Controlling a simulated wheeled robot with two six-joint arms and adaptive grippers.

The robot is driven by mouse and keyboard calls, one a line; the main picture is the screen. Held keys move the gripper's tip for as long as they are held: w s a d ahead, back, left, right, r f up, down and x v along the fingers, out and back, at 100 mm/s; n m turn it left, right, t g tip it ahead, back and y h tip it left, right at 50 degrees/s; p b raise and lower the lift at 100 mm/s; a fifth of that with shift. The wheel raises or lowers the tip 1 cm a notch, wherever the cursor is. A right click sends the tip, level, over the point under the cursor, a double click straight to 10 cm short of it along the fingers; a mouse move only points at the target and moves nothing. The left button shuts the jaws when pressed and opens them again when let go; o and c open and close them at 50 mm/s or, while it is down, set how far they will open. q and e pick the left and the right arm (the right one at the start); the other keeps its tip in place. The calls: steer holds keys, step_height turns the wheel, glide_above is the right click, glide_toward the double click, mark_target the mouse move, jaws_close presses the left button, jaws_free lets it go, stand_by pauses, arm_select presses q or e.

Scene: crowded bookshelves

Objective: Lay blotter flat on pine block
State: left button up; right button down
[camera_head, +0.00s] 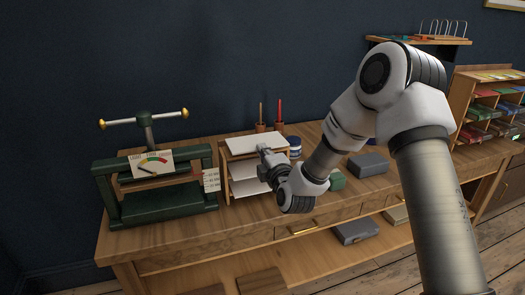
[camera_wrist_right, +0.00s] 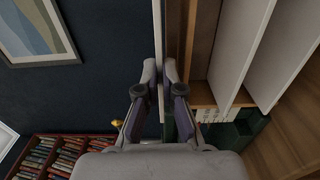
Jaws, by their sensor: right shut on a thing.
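My right gripper (camera_head: 265,152) is at the small wooden rack on the workbench. In the right wrist view its fingers (camera_wrist_right: 166,92) are shut on the edge of a thin pale sheet, the blotter (camera_wrist_right: 158,45). In the head view the blotter (camera_head: 250,144) looks like a white sheet at the rack's top; I cannot tell whether it touches the rack. Other white sheets (camera_head: 248,187) lie on the rack's lower levels. I cannot identify the pine block for certain; a flat wooden piece (camera_head: 262,283) shows low at the front. My left gripper is not in view.
A dark green press (camera_head: 155,207) with a dial stands left of the rack. A blue-and-white jar (camera_head: 295,146), a green block (camera_head: 337,180) and a grey box (camera_head: 368,164) stand to the right. A shelf of coloured items (camera_head: 490,110) is at the far right.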

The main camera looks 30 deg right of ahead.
steer(key=s+a+r+p, duration=0.1)
steer(key=s+r+p, duration=0.1)
steer(key=s, duration=0.4)
steer(key=s+a+r+p, duration=0.2)
steer(key=s+r+p, duration=0.1)
steer(key=s, duration=0.4)
steer(key=shift+p, duration=0.5)
